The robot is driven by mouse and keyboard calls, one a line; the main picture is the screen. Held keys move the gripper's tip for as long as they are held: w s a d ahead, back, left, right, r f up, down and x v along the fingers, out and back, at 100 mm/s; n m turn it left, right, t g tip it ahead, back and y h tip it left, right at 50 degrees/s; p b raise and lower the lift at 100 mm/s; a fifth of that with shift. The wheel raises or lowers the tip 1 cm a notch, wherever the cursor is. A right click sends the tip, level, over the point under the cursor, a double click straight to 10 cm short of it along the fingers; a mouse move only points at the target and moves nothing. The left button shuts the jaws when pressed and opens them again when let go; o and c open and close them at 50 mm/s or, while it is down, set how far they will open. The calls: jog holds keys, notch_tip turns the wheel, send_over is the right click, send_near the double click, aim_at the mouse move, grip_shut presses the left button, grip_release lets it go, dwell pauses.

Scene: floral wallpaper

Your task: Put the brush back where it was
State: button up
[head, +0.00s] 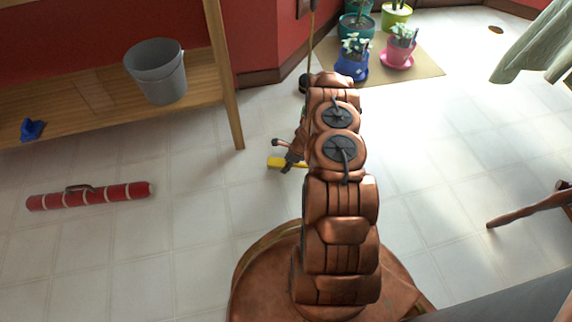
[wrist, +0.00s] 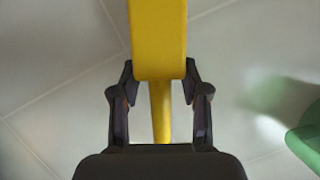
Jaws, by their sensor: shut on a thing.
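The yellow brush (wrist: 158,38) is between the two fingers of my gripper (wrist: 160,80) in the wrist view. Its broad part stretches away past the fingertips and out of the top of the picture, and a thinner part runs back between the fingers. In the head view my gripper (head: 287,154) is left of my arm, near the floor, shut on the brush. A small yellow end of the brush (head: 274,162) shows there. My arm hides much of the gripper and the brush. I cannot tell whether the brush touches the floor.
A wooden shelf (head: 100,98) at the left holds a grey bucket (head: 160,84) and a blue object (head: 32,129). A red roll (head: 92,194) lies on the floor. Potted plants (head: 354,57) stand on a mat (head: 435,68) behind. A green object (wrist: 308,135) shows in the wrist view.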

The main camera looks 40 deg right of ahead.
jog(key=o, duration=1.1)
jog(key=shift+r, duration=0.1)
